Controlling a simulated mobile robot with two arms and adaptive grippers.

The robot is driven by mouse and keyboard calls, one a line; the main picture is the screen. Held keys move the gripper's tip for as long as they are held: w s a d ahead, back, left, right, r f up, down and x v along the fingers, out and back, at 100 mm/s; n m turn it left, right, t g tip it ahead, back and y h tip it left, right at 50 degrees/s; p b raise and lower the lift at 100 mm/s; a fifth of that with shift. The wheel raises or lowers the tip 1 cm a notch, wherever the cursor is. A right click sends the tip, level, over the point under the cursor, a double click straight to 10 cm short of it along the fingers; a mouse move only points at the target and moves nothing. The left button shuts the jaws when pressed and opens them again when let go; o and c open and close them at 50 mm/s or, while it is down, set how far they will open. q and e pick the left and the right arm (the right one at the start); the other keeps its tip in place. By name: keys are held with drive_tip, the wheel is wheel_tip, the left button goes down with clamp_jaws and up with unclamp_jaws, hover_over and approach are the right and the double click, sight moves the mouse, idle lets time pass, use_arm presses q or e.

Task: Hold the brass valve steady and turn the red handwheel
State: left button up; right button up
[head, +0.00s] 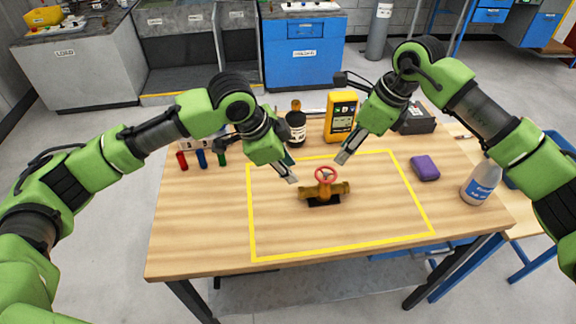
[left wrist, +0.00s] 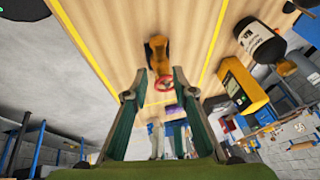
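The brass valve (head: 338,190) lies across a small dark base inside the yellow outline on the table. Its red handwheel (head: 326,174) is on top. My left gripper (head: 292,180) is just left of the valve and above the table, apart from it. In the left wrist view this gripper (left wrist: 153,86) is open and empty. The valve (left wrist: 157,54) and handwheel (left wrist: 164,83) show beyond its fingertips. My right gripper (head: 342,160) is above and slightly right of the handwheel, apart from it. Its fingers show edge-on, so its opening is unclear.
On the table (head: 200,240), a yellow meter (head: 341,117) and a dark bottle (head: 297,126) stand behind the valve. A purple block (head: 425,168) and a labelled bottle (head: 481,183) are at the right. Coloured tools (head: 201,158) are at the left. The front is clear.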

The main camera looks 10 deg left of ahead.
sight(306, 190)
use_arm(q)
drive_tip(key=x, duration=1.3)
drive_tip(key=shift+w+d+f, duration=0.1)
drive_tip(key=shift+d+f, duration=0.05)
drive_tip(key=shift+f, duration=0.2)
drive_tip(key=shift+c, duration=0.4)
clamp_jaws()
use_arm(e)
drive_tip(key=o, duration=0.9)
drive_tip(key=a+f+m, duration=0.1)
drive_tip(key=f, duration=0.2)
drive_tip(key=a+f+m+t, duration=0.1)
drive_tip(key=f, duration=0.2)
drive_tip(key=w+a+f+m, duration=0.1)
drive_tip(key=f+m, duration=0.1)
drive_tip(key=f, duration=0.1)
drive_tip(key=shift+a+f, duration=0.2)
drive_tip(key=shift+f, duration=0.2)
